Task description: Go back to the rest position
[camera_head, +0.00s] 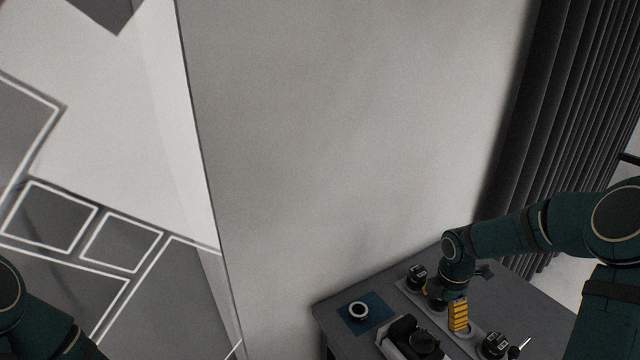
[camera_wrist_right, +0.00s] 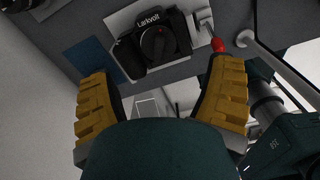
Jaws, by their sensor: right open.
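My right gripper (camera_head: 447,308) is above the grey table (camera_head: 540,310) in the head view, pointing down. In the right wrist view its two yellow ribbed fingers are spread wide apart, with nothing between them (camera_wrist_right: 162,100). A black camera (camera_wrist_right: 155,42) with a round front lies beyond the fingertips on a pale surface, apart from them. My left arm enters at the lower left of the head view; its gripper is out of the picture.
A blue mat (camera_head: 377,306) with a dark ring-shaped part (camera_head: 358,310) lies at the table's left. Black items (camera_head: 417,275) (camera_head: 495,344) stand near the right gripper. A red-tipped tool (camera_wrist_right: 218,44) lies beside the camera. A wall rises behind the table.

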